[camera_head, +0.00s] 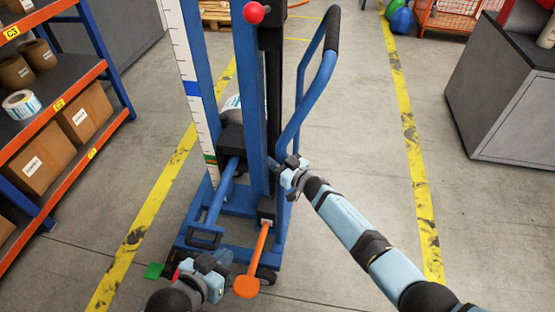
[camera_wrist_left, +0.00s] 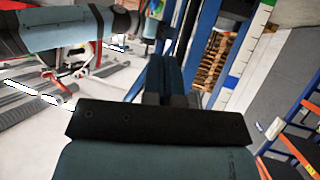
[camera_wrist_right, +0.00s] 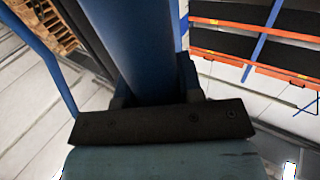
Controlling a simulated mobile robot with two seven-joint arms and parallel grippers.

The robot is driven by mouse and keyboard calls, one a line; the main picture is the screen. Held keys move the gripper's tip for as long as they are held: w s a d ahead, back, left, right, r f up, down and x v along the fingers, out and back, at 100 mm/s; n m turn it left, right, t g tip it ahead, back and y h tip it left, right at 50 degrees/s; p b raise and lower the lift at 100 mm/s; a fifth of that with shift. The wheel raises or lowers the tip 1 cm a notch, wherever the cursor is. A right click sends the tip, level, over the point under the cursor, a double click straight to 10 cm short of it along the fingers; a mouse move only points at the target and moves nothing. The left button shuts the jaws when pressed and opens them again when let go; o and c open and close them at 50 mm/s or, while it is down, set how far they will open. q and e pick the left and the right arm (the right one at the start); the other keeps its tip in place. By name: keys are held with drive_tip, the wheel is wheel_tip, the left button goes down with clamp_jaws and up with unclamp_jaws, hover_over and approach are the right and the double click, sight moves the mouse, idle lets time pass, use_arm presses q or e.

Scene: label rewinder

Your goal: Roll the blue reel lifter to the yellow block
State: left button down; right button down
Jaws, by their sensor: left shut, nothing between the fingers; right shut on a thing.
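The blue reel lifter (camera_head: 252,90) stands upright on the floor in the middle of the head view, with a blue tube handle (camera_head: 310,90) on its right. My right gripper (camera_head: 292,170) is shut on the handle's lower part. In the right wrist view a thick blue tube (camera_wrist_right: 140,50) runs between its fingers. My left gripper (camera_head: 215,266) is shut and empty, low in front of the lifter's base; its closed fingers (camera_wrist_left: 165,80) show in the left wrist view. I cannot make out a yellow block in any view.
An orange pedal (camera_head: 248,284) sticks out at the lifter's front. Yellow floor lines (camera_head: 408,130) run along both sides. A rack with boxes (camera_head: 40,155) stands left and a grey cabinet (camera_head: 505,100) right. A green patch (camera_head: 153,271) lies near the base.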

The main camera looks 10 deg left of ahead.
drive_tip(key=shift+s+a+f, duration=0.1)
drive_tip(key=shift+s+a, duration=0.15)
drive_tip(key=shift+a, duration=0.05)
drive_tip(key=c, duration=0.9)
unclamp_jaws()
drive_tip(key=shift+o, duration=0.6)
use_arm(q)
drive_tip(key=shift+a, duration=0.1)
use_arm(e)
drive_tip(key=shift+w, duration=0.1)
drive_tip(key=shift+d, duration=0.1)
use_arm(q)
drive_tip(key=p, duration=0.4)
drive_tip(key=shift+s+a+g, duration=0.25)
drive_tip(key=shift+a+g, duration=0.05)
drive_tip(key=shift+a, duration=0.05)
use_arm(e)
drive_tip(key=v, duration=1.3)
drive_tip(key=shift+s+d, duration=0.25)
use_arm(q)
drive_tip(key=shift+r, duration=0.25)
